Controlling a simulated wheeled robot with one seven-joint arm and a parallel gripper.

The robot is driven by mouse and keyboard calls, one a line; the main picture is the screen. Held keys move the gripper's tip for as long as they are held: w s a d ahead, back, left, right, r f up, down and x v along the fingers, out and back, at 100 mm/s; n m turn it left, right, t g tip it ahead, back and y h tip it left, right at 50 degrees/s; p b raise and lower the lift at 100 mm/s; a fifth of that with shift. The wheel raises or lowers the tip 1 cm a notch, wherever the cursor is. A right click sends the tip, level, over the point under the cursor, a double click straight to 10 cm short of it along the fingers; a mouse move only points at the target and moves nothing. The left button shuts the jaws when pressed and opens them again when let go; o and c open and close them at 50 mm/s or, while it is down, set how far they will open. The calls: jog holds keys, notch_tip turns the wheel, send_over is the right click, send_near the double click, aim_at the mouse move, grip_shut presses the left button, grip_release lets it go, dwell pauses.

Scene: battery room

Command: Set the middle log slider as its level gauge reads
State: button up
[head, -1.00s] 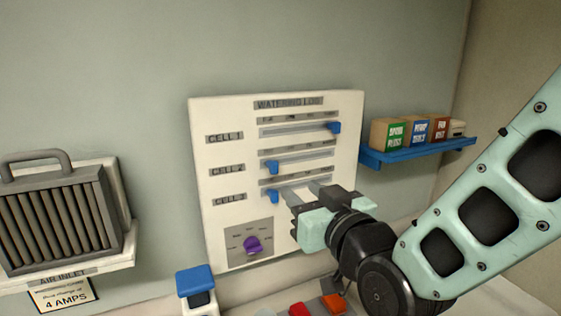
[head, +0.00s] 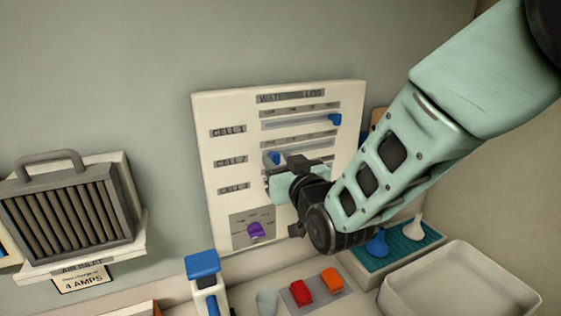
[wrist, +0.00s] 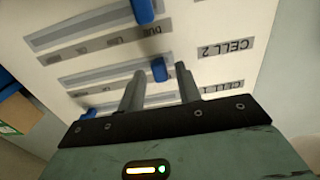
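The white watering log panel (head: 228,108) stands against the wall with three slider rows. The middle slider's blue knob (head: 273,158) is at the left end of its track, beside the Cell 2 label (head: 231,162). My gripper (head: 280,172) is at this knob, partly covering the middle and bottom rows. In the wrist view, turned upside down, my two grey fingers (wrist: 161,74) are apart, with the middle knob (wrist: 159,69) between their tips; I cannot tell whether they touch it. I cannot make out a level gauge in these views.
The top slider's knob (head: 335,119) is far right; the bottom slider's knob (wrist: 143,10) shows in the wrist view. A purple dial (head: 255,230) is low on the panel. Below are red (head: 301,292) and orange (head: 331,281) blocks, a blue-topped post (head: 202,264) and a pale tray (head: 460,285).

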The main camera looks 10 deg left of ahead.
grip_shut()
jog(key=w+d+b, duration=0.1)
jog(key=d, duration=0.1)
jog(key=w+d+b, duration=0.2)
jog(key=shift+r, duration=0.1)
jog(key=shift+o, duration=1.2)
grip_release()
